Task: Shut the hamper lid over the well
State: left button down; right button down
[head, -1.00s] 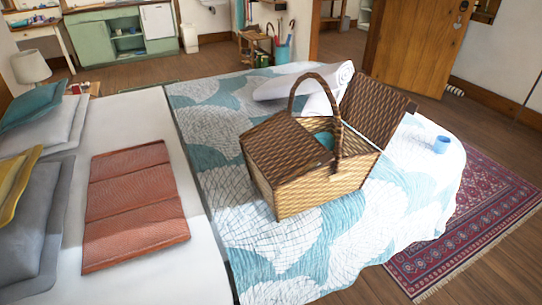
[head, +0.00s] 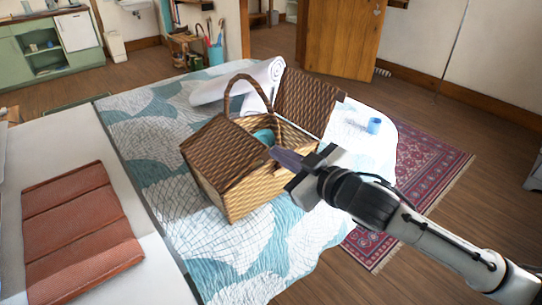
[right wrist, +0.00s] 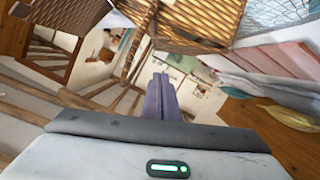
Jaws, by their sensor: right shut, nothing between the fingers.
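The wicker hamper (head: 240,195) stands on the quilted bed. Its left lid (head: 222,150) lies shut. Its right lid (head: 307,100) stands open, tilted back to the right, so part of the well is uncovered. Something teal (head: 263,136) shows inside. The arched handle (head: 229,95) stands upright between the lids. My right gripper (head: 276,153) is shut and empty, its tips at the well's near side, in front of the open lid. Whether they touch the hamper I cannot tell. In the right wrist view the shut fingers (right wrist: 160,80) point below dark wicker (right wrist: 65,12). My left gripper is out of view.
A white rolled cloth (head: 240,85) lies behind the hamper. A folded rust-red blanket (head: 80,230) lies at left. A patterned rug (head: 425,165) covers the floor at right.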

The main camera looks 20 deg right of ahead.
send_over(270, 159)
jog(key=s+a, duration=0.2)
jog(key=s, duration=0.1)
jog(key=f, duration=0.2)
jog(key=d+f, duration=0.1)
jog(key=w+f, duration=0.1)
jog(key=f, duration=0.1)
jog(key=shift+d+f, duration=0.1)
jog(key=shift+d, duration=0.2)
jog(key=shift+w+d+f+m, duration=0.1)
jog(key=shift+d+f+m, duration=0.2)
jog(key=shift+f, duration=0.1)
jog(key=shift+w+d+f+p, duration=0.1)
jog(key=shift+d+f+p, duration=0.05)
jog(key=shift+f+p, duration=0.3)
jog(key=shift+d+f, duration=0.2)
jog(key=shift+f, duration=0.25)
